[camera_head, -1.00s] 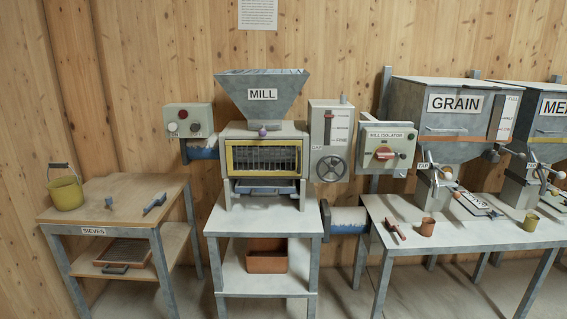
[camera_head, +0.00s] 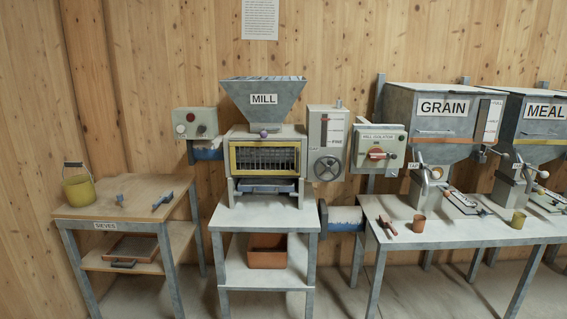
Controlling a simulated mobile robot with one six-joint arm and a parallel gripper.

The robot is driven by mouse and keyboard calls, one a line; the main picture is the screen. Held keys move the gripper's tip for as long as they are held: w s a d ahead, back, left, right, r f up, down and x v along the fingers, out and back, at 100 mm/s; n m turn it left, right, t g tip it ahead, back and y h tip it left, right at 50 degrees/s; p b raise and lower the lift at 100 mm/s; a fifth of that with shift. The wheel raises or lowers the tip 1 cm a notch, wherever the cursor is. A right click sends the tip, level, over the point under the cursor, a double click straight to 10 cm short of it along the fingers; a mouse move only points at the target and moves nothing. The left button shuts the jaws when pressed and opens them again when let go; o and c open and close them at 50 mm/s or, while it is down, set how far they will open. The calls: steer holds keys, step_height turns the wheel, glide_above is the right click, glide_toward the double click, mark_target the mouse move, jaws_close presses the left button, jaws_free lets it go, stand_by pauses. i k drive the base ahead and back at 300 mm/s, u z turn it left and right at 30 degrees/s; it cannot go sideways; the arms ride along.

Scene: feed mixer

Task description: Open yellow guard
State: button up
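The yellow guard (camera_head: 233,160) is a yellow frame with a barred mesh window on the front of the mill (camera_head: 263,127). It sits flat against the mill body and looks closed. A small purple knob (camera_head: 263,133) shows just above its top edge. A grey-blue tray (camera_head: 266,187) lies below it. The mill's hopper, labelled MILL, stands above. My gripper is not in view.
The mill stands on a pale table (camera_head: 225,218) with an orange bin (camera_head: 267,258) on its lower shelf. A button box (camera_head: 195,122) is left of the mill; a handwheel (camera_head: 327,169) and the mill isolator (camera_head: 379,150) are right. A sieves table (camera_head: 100,212) stands left.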

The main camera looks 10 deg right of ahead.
mark_target(232, 144)
steer(key=u, duration=0.15)
steer(key=i, duration=0.85)
steer(key=z, duration=0.2)
steer(key=k, duration=0.1)
steer(key=u, duration=1.4)
